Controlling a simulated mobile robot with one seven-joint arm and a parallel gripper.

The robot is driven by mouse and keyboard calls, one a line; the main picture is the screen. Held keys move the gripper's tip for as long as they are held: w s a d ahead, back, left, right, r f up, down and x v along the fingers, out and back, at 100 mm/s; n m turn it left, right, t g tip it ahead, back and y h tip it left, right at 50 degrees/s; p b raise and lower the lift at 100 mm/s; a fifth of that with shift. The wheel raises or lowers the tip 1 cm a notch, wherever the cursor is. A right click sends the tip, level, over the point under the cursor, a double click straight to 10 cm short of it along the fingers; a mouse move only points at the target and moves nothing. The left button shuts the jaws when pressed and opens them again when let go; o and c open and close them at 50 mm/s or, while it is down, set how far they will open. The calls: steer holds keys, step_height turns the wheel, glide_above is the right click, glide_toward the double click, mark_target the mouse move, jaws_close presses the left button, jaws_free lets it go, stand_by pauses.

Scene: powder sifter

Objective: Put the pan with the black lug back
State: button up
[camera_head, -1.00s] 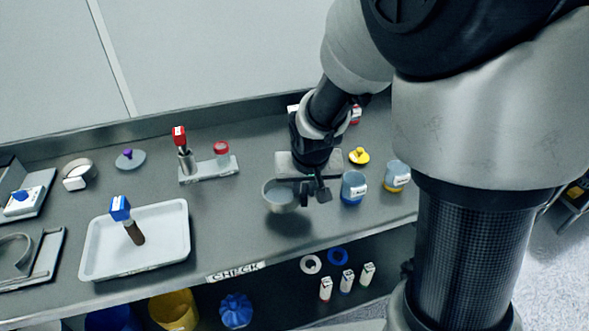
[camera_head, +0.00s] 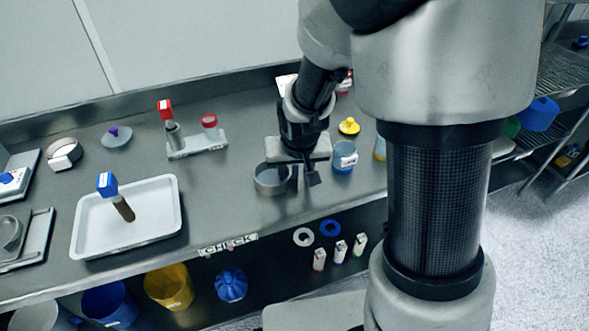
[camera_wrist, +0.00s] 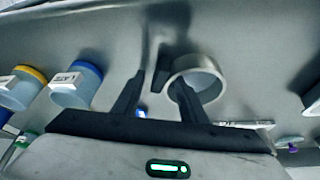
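The grey round pan (camera_head: 271,180) rests on the counter just left of my gripper (camera_head: 303,181) in the head view. In the wrist view the pan (camera_wrist: 205,72) shows as a pale ring. Its black lug (camera_wrist: 162,66) stands at its left, near and between my fingertips (camera_wrist: 160,80). My two fingers stand apart with a gap around the lug; I see no finger pressed on it. The lug is hard to make out in the head view, where the fingers are in front.
Blue-grey jars (camera_head: 344,158) and a yellow-topped piece (camera_head: 349,127) stand close right of my gripper. A white tray (camera_head: 150,235) holds a blue-capped tool (camera_head: 108,186). Counter between tray and pan is clear.

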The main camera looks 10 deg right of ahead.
steer(key=shift+r, duration=0.4)
steer(key=s+d+r+p, duration=0.1)
steer(key=s+d+r, duration=0.1)
steer(key=s+r, duration=0.7)
steer(key=s+d+r+t+p, duration=0.1)
steer(key=s+d+r, duration=0.2)
steer(key=s+r, duration=0.7)
step_height(320, 180, up, 3)
steer(key=shift+r+p, duration=0.15)
steer(key=shift+p, duration=0.2)
steer(key=shift+s+d, duration=0.1)
steer(key=shift+s, duration=0.05)
